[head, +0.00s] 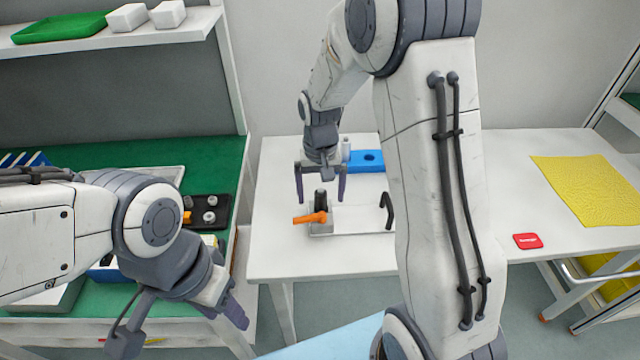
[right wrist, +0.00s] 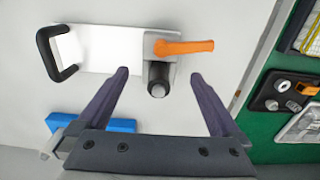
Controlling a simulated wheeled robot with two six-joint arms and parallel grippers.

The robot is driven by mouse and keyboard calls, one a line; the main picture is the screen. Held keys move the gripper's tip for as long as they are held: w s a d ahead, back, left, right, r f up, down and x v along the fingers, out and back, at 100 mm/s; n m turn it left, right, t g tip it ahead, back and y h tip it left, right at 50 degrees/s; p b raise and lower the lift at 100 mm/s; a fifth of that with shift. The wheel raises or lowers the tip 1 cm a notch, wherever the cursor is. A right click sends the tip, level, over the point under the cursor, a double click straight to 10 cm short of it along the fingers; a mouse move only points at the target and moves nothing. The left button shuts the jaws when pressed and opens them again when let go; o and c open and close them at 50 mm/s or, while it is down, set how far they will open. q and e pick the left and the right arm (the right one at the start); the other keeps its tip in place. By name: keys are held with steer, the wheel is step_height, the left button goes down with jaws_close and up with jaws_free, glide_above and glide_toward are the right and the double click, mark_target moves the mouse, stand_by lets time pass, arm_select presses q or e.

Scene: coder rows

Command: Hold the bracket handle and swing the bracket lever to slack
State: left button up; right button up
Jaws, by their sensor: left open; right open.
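The bracket (head: 352,220) lies on the white table, with a pale plate that also shows in the right wrist view (right wrist: 108,47). Its black handle (head: 387,210) stands at the plate's right end in the head view. The orange lever (head: 310,218) and a dark upright post (right wrist: 158,78) are at the other end. My right gripper (head: 320,199) is open above the post and lever end, its fingers on either side of the post in the picture; contact is unclear. My left gripper (head: 181,330) is open and empty at lower left, away from the bracket.
A blue block with a hole (head: 367,160) sits behind the bracket. A red tag (head: 527,241) and yellow mat (head: 590,185) lie on the right. A green-topped bench (head: 90,157) with trays and parts stands left. My right arm hides part of the table.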

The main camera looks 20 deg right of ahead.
mark_target(321, 212)
step_height(321, 212, down, 7)
stand_by(0.3)
jaws_close()
